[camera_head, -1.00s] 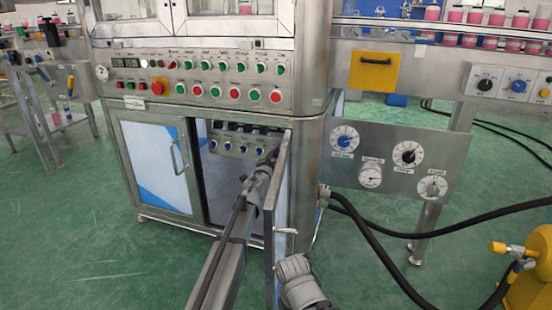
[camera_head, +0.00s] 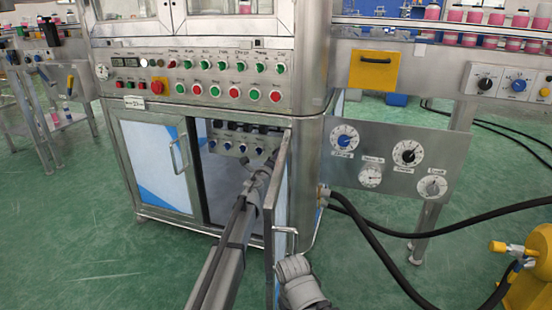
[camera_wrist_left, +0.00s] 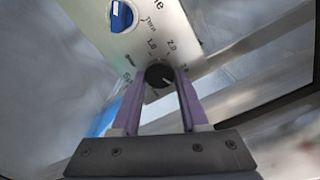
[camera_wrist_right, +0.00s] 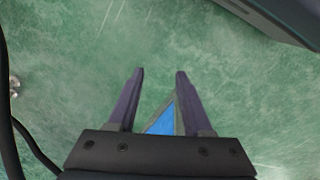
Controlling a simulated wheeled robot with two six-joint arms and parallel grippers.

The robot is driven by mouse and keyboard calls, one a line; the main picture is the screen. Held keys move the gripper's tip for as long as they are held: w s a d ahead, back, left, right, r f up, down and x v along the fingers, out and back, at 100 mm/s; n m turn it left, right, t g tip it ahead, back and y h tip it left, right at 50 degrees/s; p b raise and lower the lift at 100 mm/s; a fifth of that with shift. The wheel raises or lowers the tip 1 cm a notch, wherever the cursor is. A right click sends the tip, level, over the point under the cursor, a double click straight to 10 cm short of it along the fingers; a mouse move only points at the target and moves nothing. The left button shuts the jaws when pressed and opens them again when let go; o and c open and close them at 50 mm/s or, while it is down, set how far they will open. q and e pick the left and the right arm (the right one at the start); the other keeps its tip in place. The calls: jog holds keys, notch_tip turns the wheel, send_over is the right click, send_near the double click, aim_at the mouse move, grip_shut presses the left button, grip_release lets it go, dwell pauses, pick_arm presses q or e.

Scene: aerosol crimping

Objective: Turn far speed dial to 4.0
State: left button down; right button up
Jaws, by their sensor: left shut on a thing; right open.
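A black dial knob (camera_wrist_left: 158,75) sits on a pale panel with a printed scale; 1.0 and 2.0 are readable beside it, and part of the scale is hidden. My left gripper (camera_wrist_left: 160,80) is shut on this knob, with one purple finger on each side. I cannot read the exact setting of its pointer. In the head view, my left arm reaches into the open cabinet, and the gripper tip (camera_head: 268,163) is hard to make out near the inner panel (camera_head: 225,153). My right gripper (camera_wrist_right: 158,78) is open and empty above the green floor.
A blue knob (camera_wrist_left: 121,15) is beside the held dial. The open cabinet door (camera_head: 281,190) stands close to the right of my left arm. A gauge plate (camera_head: 340,175) and black hoses (camera_head: 385,255) are further right. Free green floor lies at left.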

pick_arm(q)
jog(key=m, duration=0.4)
jog(key=shift+m, duration=0.3)
jog(key=shift+f+m, duration=0.1)
jog(key=shift+m, duration=0.2)
jog(key=shift+c, duration=2.1)
grip_release()
jog(key=v, duration=0.7)
jog(key=shift+s, duration=0.35)
jog(key=shift+s+a, duration=0.1)
jog(key=shift+a, duration=0.05)
